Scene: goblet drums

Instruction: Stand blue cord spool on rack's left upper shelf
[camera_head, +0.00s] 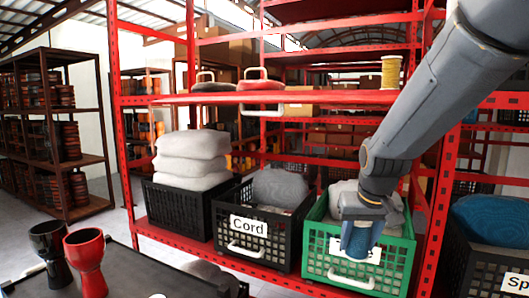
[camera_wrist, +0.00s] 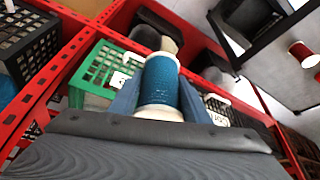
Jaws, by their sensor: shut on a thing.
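The blue cord spool (camera_head: 357,240) is held in my gripper (camera_head: 360,222), in front of the green crate on the lower shelf. In the wrist view the spool (camera_wrist: 160,82) has pale ends and stands between the two blue fingers of my gripper (camera_wrist: 158,90), which are shut on it. The red rack (camera_head: 120,120) fills the middle of the head view.
A yellow spool (camera_head: 391,72) stands on the upper shelf at right. Below are a black crate with white sacks (camera_head: 190,150), a black crate labelled Cord (camera_head: 249,226) and the green crate (camera_head: 320,262).

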